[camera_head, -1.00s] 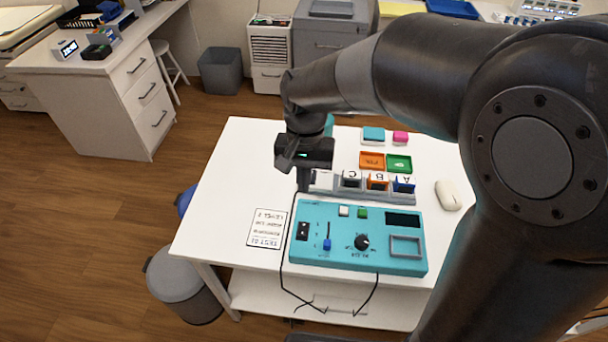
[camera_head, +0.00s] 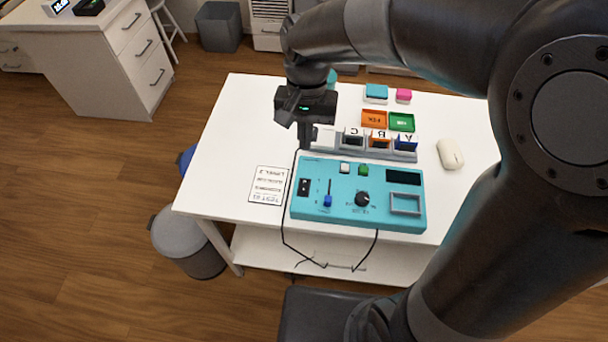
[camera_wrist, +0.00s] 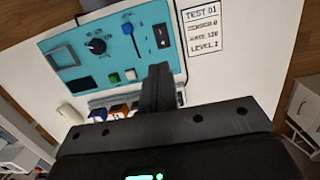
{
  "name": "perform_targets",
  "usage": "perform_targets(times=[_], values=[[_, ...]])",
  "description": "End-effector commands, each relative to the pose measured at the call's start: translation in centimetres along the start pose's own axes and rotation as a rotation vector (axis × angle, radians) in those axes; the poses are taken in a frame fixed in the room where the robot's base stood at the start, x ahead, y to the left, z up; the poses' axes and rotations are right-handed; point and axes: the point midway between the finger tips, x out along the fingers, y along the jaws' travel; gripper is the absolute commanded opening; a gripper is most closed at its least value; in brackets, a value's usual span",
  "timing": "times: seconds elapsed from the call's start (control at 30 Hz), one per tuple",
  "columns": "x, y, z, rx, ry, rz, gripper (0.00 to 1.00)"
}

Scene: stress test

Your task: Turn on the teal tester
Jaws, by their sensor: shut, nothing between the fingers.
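The teal tester (camera_head: 335,212) lies flat on the white table, with a black rocker switch (camera_head: 304,187) at its left end, a slider with a blue knob, a black dial, white and green buttons and a dark display. In the wrist view the tester (camera_wrist: 78,72) is at upper left, with the black rocker switch (camera_wrist: 162,36) at its right end. My gripper (camera_head: 304,145) is shut and empty, above the table just behind the tester's rear left corner. In the wrist view my gripper's fingers (camera_wrist: 157,75) point toward the switch end and hide part of that edge.
A printed card (camera_head: 268,186) lies left of the tester. A grey rack (camera_head: 377,151) with lettered slots stands behind it, with orange (camera_head: 374,119) and green trays (camera_head: 402,122) beyond. A pale mouse-shaped object (camera_head: 450,154) lies right. A black cable hangs over the front edge.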

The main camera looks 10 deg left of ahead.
Motion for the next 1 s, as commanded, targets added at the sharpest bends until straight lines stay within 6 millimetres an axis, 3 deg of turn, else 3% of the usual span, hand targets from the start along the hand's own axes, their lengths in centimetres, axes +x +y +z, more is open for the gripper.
perform_targets(times=[0.17,0.63,0.8,1.0], values=[[2.0,0.0,0.1,0.000,-0.004,0.002,0.00],[11.4,0.1,0.1,0.000,-0.005,0.003,0.00],[13.3,0.1,0.0,0.000,-0.003,0.002,0.00],[13.9,0.0,0.0,-0.001,0.000,0.000,0.00]])
